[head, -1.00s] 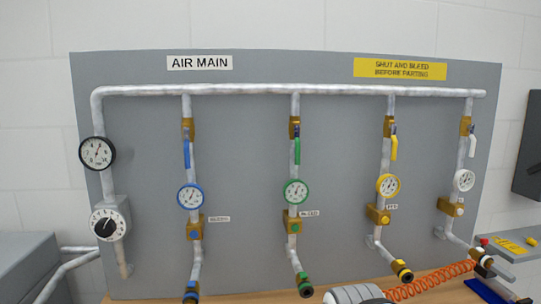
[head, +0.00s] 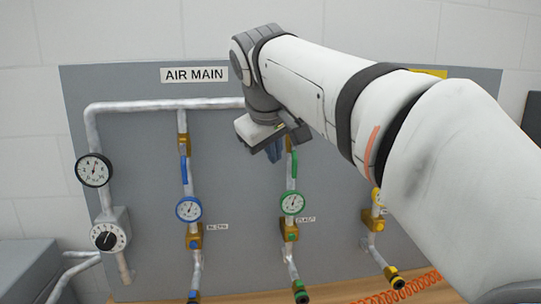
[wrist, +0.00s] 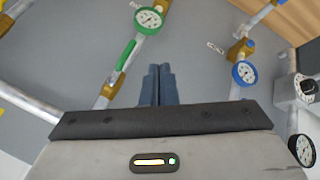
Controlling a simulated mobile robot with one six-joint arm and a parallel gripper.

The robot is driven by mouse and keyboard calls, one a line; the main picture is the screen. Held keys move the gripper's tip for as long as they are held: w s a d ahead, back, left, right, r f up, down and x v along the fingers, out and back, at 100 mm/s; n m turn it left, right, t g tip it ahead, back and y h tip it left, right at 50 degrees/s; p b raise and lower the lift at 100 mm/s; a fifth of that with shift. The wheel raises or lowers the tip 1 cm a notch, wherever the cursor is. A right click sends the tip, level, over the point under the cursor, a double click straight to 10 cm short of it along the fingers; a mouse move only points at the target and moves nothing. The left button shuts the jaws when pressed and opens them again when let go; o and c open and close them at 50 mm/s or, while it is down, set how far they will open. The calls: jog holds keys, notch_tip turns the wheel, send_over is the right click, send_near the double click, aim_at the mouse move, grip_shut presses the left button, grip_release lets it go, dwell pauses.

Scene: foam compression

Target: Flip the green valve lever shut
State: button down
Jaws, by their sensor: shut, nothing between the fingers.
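The green valve lever (head: 293,170) hangs down along its vertical pipe, between a brass valve body above and the green-rimmed gauge (head: 292,202) below. In the wrist view, which is turned over, the green lever (wrist: 126,54) lies along the pipe near the green gauge (wrist: 149,20). My gripper (head: 274,156) is just left of the lever's upper part in the head view. In the wrist view my gripper's blue-grey fingers (wrist: 158,72) are together and empty, with a visible gap to the lever. The top of the green valve is partly hidden by my gripper.
A blue lever (head: 184,172) with a blue gauge (head: 188,208) is on the pipe to the left. The yellow branch's brass block (head: 373,219) shows to the right, with my arm hiding its lever. An orange coiled hose (head: 405,291) lies on the bench below.

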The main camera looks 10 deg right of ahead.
aim_at(295, 167)
jog(key=shift+w+a+r, duration=0.1)
jog(key=shift+w+r, duration=0.05)
jog(key=shift+r, duration=0.3)
jog(key=shift+w+a+r, duration=0.1)
jog(key=shift+w+r, duration=0.05)
jog(key=shift+r, duration=0.25)
jog(key=w+d+f+p, duration=0.3)
jog(key=w+d+f, duration=0.2)
jog(key=w+f, duration=0.3)
jog(key=shift+d, duration=0.1)
